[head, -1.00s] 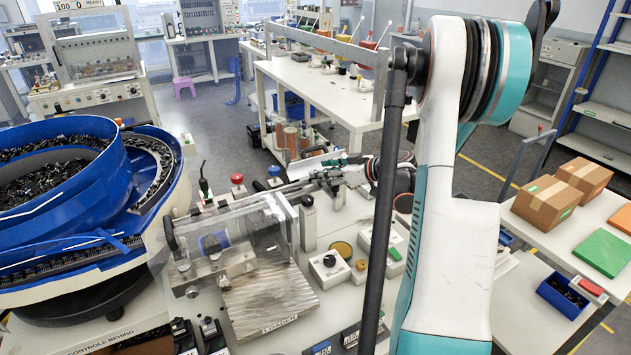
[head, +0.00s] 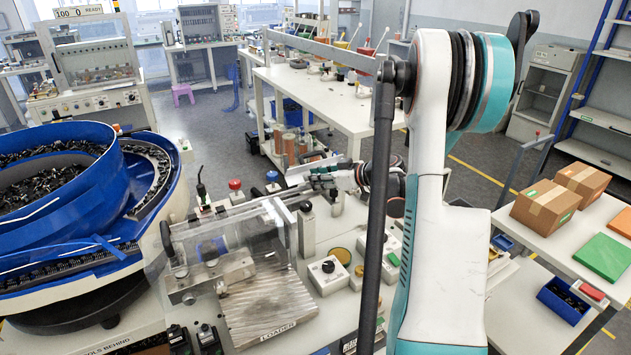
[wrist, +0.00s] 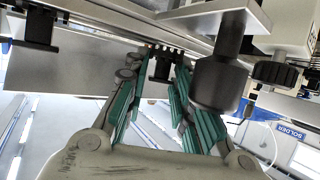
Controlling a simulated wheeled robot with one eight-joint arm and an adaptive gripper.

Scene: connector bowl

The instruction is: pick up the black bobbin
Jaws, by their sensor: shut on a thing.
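In the wrist view, my gripper (wrist: 155,85) has teal-padded fingers closed in around a small black piece, which I take to be the black bobbin (wrist: 162,66). It sits between the fingertips, partly hidden by the pads. A grey machine surface lies close behind it; I cannot tell whether the piece touches it. In the head view my gripper (head: 322,178) is beyond the loader, near the posts and buttons. The bobbin is too small to make out there.
A dark cylinder (wrist: 220,82) hangs close to the right of my fingers in the wrist view. In the head view, the clear-covered loader (head: 268,306) and the blue bowl feeder (head: 62,220) stand on the left. Cardboard boxes (head: 547,204) stand on the right table.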

